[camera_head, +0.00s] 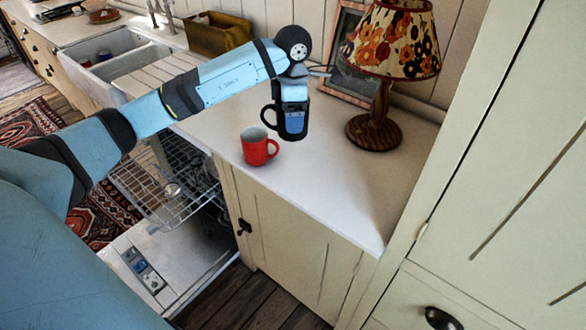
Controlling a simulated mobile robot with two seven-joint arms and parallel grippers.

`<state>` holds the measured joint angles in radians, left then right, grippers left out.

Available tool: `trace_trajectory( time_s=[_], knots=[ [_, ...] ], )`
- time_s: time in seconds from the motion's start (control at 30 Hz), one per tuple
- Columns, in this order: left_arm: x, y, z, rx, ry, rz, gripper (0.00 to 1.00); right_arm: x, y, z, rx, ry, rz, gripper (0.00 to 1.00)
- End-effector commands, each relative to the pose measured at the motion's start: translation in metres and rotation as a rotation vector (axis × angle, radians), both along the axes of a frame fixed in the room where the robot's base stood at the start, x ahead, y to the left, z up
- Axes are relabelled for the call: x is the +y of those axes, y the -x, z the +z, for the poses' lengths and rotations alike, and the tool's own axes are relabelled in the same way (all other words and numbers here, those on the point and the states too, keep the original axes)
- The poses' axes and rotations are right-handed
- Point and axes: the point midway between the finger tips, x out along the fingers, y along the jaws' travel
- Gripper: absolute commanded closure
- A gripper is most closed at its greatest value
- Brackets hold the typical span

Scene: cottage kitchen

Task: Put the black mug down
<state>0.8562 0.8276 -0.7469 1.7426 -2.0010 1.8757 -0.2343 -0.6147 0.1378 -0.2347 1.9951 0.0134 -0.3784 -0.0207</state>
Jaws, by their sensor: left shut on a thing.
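The black mug (279,123) is upright, with its handle to the left. My left gripper (293,101) reaches down over it from above and is shut on it, hiding part of its rim and body. The mug is over the white counter (318,193), behind and to the right of a red mug (254,149). I cannot tell whether its base touches the counter. My right gripper is not in view.
A lamp with a flowered shade (392,40) stands to the right, before a leaning frame (346,82). The front right of the counter is clear. An open dishwasher (165,185) lies below left. A double sink (115,55) and brass box (217,35) are further back.

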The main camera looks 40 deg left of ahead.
Motion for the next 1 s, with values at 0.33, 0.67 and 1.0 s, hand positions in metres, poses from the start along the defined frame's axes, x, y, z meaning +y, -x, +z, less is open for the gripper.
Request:
trace_trajectory(
  time_s=[0.33, 0.67, 1.0],
  knots=[
    [0.000, 0.001, -0.091, 0.004, 0.000, -0.001, 0.56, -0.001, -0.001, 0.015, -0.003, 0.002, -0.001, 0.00],
    [0.000, 0.000, -0.126, 0.001, 0.001, -0.003, 0.56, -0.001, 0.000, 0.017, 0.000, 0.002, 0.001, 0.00],
    [0.000, 0.000, -0.164, -0.001, 0.000, -0.004, 0.56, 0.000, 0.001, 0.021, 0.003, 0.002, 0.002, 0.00]
  ],
)
